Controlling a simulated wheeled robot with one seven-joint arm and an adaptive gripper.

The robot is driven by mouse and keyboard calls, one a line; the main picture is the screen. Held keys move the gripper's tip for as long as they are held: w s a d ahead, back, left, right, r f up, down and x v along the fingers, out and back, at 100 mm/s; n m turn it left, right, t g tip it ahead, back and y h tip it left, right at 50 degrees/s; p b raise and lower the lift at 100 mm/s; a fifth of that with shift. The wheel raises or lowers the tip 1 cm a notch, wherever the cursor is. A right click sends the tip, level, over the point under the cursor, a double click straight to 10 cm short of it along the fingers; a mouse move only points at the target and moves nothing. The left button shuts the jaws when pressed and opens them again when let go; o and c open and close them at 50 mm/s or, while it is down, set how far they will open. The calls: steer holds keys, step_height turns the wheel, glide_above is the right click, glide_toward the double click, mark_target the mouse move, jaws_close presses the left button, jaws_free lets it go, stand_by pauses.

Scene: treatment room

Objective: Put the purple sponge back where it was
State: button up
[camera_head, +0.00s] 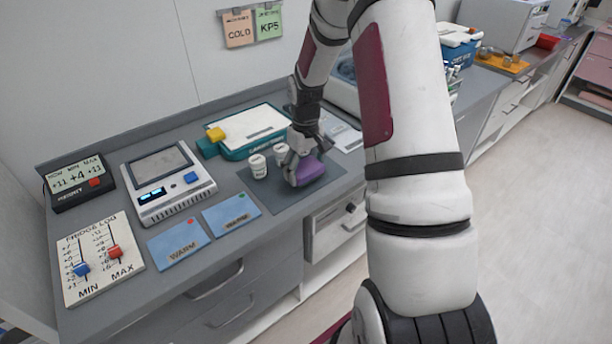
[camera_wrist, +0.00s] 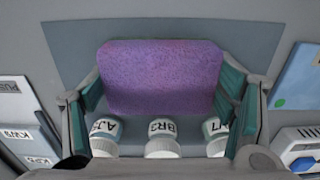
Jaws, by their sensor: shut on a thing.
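The purple sponge (camera_head: 305,170) is over the dark grey mat (camera_head: 265,190) on the counter. In the wrist view the sponge (camera_wrist: 160,76) lies between the two fingers of my gripper (camera_wrist: 162,92), which is shut on it by its sides. In the head view my gripper (camera_head: 300,160) points down at the mat. I cannot tell whether the sponge touches the mat. White-capped vials (camera_wrist: 162,140) with labels stand in a row close beside the sponge; two of these vials (camera_head: 258,166) also show in the head view. My gripper hides part of the row.
Two blue cards (camera_head: 180,241) lie left of the mat. A white device with a screen (camera_head: 168,184) and a slider board (camera_head: 98,258) stand further left. A teal-edged tray (camera_head: 250,130) with a yellow block lies behind the vials. The mat's front part is clear.

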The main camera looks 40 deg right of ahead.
steer(key=shift+s+f, duration=0.15)
steer(key=shift+f, duration=1.2)
steer(key=shift+f, duration=0.15)
steer(key=o, duration=1.3)
